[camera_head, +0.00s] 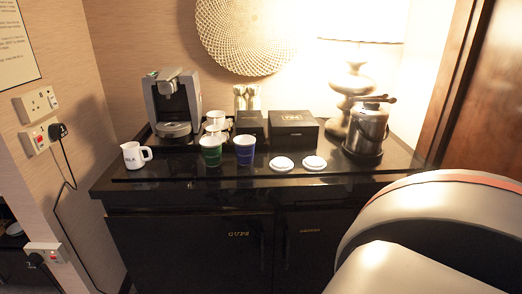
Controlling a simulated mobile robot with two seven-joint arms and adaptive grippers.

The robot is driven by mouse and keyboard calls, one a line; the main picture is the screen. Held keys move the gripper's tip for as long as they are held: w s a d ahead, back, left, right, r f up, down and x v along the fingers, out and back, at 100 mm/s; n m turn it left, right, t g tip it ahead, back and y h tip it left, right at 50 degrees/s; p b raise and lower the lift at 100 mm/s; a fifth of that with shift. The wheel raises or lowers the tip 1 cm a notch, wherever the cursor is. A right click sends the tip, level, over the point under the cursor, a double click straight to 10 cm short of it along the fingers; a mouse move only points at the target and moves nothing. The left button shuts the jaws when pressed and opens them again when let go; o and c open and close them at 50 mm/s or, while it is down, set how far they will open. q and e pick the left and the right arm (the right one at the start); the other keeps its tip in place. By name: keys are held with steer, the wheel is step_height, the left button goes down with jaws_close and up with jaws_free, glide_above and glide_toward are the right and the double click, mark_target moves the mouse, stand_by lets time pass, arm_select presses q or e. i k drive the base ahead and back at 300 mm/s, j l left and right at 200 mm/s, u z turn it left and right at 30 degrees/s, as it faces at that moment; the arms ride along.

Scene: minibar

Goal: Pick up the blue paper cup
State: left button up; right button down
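The blue paper cup (245,150) stands upright near the front of the black counter (180,196). A green paper cup (211,150) stands just left of it, with a small gap between them. Two white lids lie flat to its right: one lid (282,164) nearer the cup and another lid (314,163) farther right. The blue cup's front is unobstructed. Neither of my grippers shows in the head view.
A white milk jug (133,155) stands at the counter's left. A coffee machine (173,102), white cups (216,118), a black box (293,127) and a metal ice bucket (368,128) stand behind. A lamp (355,80) is at the back right. Cabinet doors (190,245) are below.

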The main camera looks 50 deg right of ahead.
mark_target(244, 145)
steer(key=z, duration=1.45)
steer(key=i+l+z, duration=0.2)
steer(key=l, duration=0.25)
steer(key=l+z, duration=0.2)
steer(key=l, duration=0.2)
steer(key=i, duration=0.05)
